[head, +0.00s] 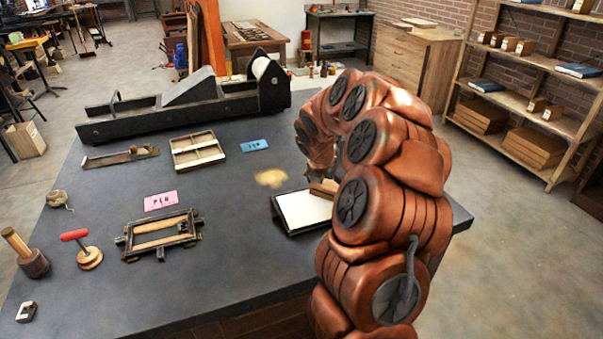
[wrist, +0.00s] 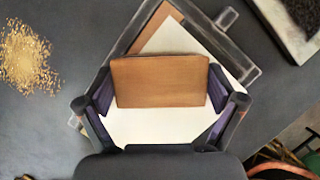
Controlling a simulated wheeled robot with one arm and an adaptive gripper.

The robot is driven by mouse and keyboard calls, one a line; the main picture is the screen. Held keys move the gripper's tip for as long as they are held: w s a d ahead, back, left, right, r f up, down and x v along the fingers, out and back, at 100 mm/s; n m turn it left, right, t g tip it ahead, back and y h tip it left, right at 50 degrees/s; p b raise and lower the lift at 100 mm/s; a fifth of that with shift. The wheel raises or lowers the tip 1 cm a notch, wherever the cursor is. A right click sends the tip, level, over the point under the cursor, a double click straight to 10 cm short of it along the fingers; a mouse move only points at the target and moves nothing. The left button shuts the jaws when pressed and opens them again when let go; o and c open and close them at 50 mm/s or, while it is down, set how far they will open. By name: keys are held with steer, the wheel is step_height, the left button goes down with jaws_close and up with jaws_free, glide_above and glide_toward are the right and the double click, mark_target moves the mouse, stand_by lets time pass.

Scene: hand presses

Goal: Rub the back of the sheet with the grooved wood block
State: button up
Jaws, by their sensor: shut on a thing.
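The wood block (wrist: 160,82) is a plain brown rectangle in the wrist view, held between the two dark fingers of my gripper (wrist: 161,95). Its grooves do not show. In the head view the block (head: 324,188) is partly hidden by my arm. The white sheet (wrist: 140,125) lies on a dark-framed flat bed (wrist: 238,62), with a brown layer showing at its upper corner. The sheet (head: 303,209) also shows in the head view, its right part hidden by my arm. The block is over the sheet; I cannot tell whether it touches.
A pile of golden grains (wrist: 27,55) lies left of the bed. On the table (head: 215,265) stand a long black press (head: 190,105), a small framed press (head: 160,235), a wooden tray (head: 197,150), a red-handled tool (head: 84,250) and a mallet (head: 25,255). Bare tabletop lies left of the bed.

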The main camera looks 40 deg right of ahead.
steer(key=shift+s+d+r+p, duration=0.2)
steer(key=shift+s+d+p, duration=0.05)
steer(key=shift+d+p, duration=0.35)
steer(key=shift+a+f, duration=0.2)
steer(key=shift+w+a, duration=0.2)
steer(key=shift+a, duration=0.25)
steer(key=shift+w+a, duration=0.45)
steer(key=shift+a, duration=1.2)
steer(key=shift+w+a, duration=0.45)
steer(key=shift+a, duration=1.25)
steer(key=shift+w+a, duration=0.45)
steer(key=shift+a, duration=1.2)
steer(key=shift+w+a+r, duration=0.1)
steer(key=shift+a+r, duration=0.15)
step_height(320, 180, up, 2)
steer(key=shift+d+r+p, duration=0.1)
steer(key=shift+r+p, duration=0.15)
steer(key=shift+p, duration=0.7)
step_height(320, 180, up, 5)
steer(key=p, duration=0.4)
